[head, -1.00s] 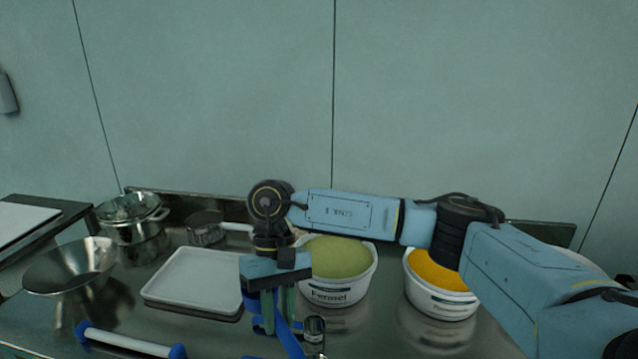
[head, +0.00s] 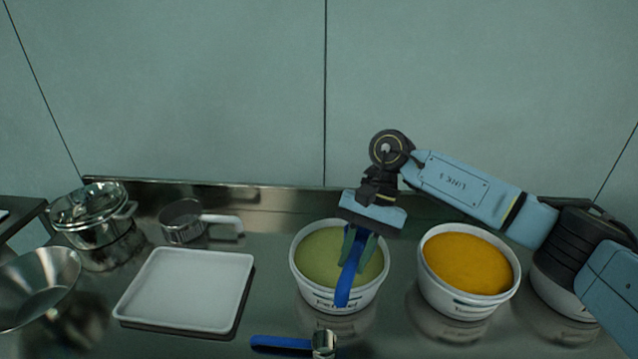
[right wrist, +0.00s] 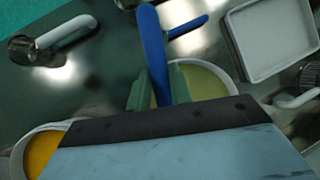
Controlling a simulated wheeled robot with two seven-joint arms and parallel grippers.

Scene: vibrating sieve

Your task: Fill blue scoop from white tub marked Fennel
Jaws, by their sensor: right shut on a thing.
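The white tub marked Fennel (head: 341,300) stands on the steel counter, filled with green powder (head: 318,250). My right gripper (head: 357,252) is over this tub, shut on the blue scoop (head: 345,284). The scoop's blue handle points toward the front of the counter; its bowl is hidden in the head view. In the right wrist view the blue handle (right wrist: 153,50) sticks out between my fingers (right wrist: 158,88), with the green powder (right wrist: 205,82) behind. I cannot tell whether the scoop touches the powder. My left gripper is not in view.
A tub of orange powder (head: 467,262) stands to the right, with another white tub (head: 560,299) partly behind my arm. A white tray (head: 187,290) lies left. A blue-handled tool (head: 285,344) lies in front. A metal pan (head: 184,222), lidded pot (head: 92,212) and steel bowl (head: 38,285) stand further left.

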